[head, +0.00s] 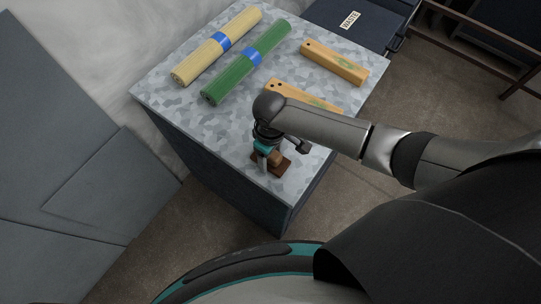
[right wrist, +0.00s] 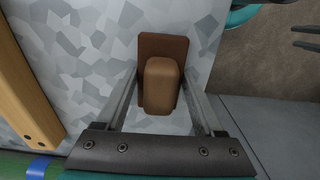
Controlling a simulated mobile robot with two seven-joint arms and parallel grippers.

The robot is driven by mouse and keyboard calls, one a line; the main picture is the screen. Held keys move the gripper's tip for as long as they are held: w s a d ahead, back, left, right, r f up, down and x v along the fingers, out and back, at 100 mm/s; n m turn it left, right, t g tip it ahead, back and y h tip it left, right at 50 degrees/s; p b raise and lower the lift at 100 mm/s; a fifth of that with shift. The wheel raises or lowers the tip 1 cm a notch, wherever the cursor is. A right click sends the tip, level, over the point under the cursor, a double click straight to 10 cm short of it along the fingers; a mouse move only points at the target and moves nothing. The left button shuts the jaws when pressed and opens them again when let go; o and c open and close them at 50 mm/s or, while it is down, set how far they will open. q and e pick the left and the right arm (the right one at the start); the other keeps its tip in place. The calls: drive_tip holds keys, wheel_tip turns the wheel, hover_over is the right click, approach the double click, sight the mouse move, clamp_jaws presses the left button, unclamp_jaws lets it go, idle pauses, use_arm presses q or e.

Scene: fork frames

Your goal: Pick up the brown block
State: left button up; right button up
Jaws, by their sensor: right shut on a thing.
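The brown block (right wrist: 160,84) has a flat dark brown base and a lighter raised part. In the head view the brown block (head: 285,170) is at the near corner of the table top, partly hidden by my right gripper (head: 268,160). In the right wrist view my right gripper (right wrist: 160,88) points at the block, with one finger on each side. It is shut on the block. I cannot tell whether the block is still resting on the table. My left gripper does not show in the head view.
The speckled grey table (head: 215,125) also holds a yellow roll (head: 215,45) and a green roll (head: 245,62), both with blue bands, and two wooden bars (head: 334,63). A dark bin (head: 355,22) marked WASTE stands behind. Bare floor (head: 440,85) lies to the right.

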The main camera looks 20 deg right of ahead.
drive_tip(key=c, duration=0.7)
drive_tip(key=shift+r, duration=0.1)
wheel_tip(320, 180, up, 20)
drive_tip(key=p, duration=0.3)
drive_tip(key=shift+p, duration=0.3)
drive_tip(key=o, duration=0.9)
clamp_jaws()
